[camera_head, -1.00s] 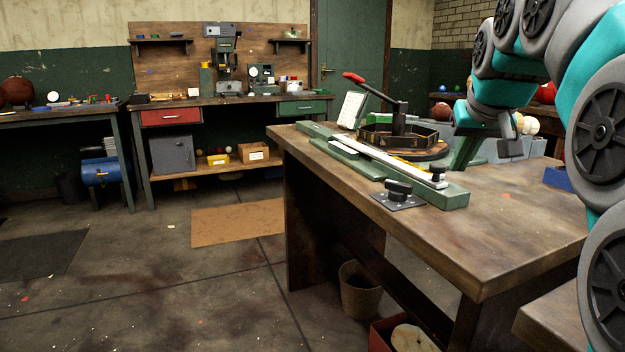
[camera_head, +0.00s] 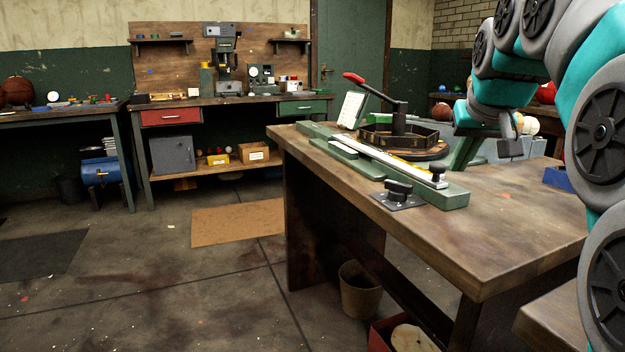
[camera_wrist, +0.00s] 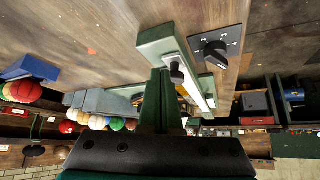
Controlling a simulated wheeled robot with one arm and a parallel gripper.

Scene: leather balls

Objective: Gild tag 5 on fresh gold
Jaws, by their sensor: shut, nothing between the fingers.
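My gripper (camera_head: 457,166) is over the far side of the bench, right of the round press base. Its green fingers are together and empty in the wrist view (camera_wrist: 160,76). A long green rail fixture (camera_head: 455,198) with a pale bar and a black knob lies along the bench; it also shows beyond my fingertips in the wrist view (camera_wrist: 158,42). A thin yellow-gold strip (camera_head: 408,166) shows beside the pale bar. A dark plate with a black dial (camera_head: 398,198) sits in front of the rail.
A lever press with a red handle (camera_head: 355,78) stands behind the rail, with a white card (camera_head: 351,110) beside it. A blue block (camera_head: 558,178) is at the right edge. The bench's front right is clear.

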